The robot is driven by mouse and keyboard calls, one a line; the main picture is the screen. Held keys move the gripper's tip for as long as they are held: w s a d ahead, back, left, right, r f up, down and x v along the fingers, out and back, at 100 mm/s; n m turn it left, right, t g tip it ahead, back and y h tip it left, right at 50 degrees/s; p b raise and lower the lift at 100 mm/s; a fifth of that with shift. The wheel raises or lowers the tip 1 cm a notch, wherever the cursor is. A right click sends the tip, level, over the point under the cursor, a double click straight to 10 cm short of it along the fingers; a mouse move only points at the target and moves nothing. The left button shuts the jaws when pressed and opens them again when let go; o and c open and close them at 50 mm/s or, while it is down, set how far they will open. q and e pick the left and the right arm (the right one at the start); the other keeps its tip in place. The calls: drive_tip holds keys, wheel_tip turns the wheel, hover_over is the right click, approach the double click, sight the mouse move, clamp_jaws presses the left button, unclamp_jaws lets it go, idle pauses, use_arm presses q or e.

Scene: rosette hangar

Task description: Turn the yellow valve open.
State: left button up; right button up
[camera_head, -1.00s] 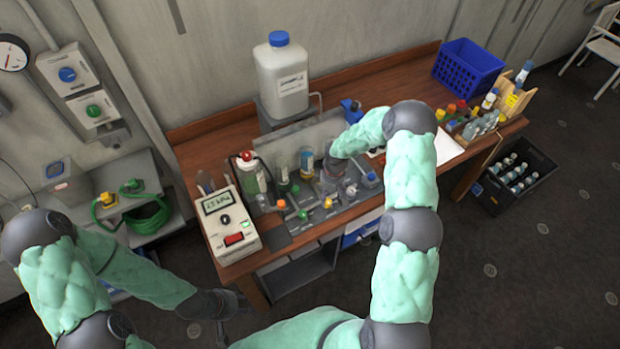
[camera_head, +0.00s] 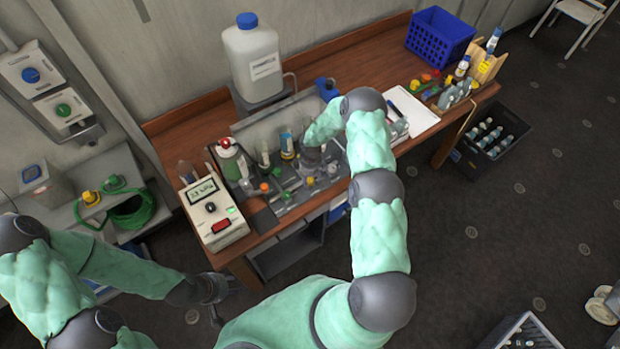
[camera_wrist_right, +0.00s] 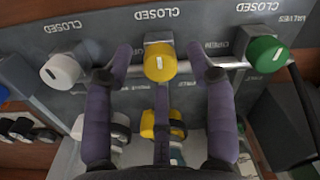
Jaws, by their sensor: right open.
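The yellow valve (camera_wrist_right: 160,62) is a round knob with a short pale mark upright on its face, in the upper middle of the right wrist view. An upside-down CLOSED label is above it and an OPEN label is to its right. The yellow knob also shows small in the head view (camera_head: 310,181). My right gripper (camera_wrist_right: 163,69) is open, with a purple finger on each side of the knob; contact cannot be told. In the head view my left gripper (camera_head: 216,292) hangs low in front of the bench, its jaws unclear.
A white knob (camera_wrist_right: 60,70) and a green knob (camera_wrist_right: 267,54) flank the yellow one. A yellow-topped thing (camera_wrist_right: 161,123) lies below.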

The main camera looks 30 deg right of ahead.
drive_tip(key=shift+f, duration=0.5)
clamp_jaws()
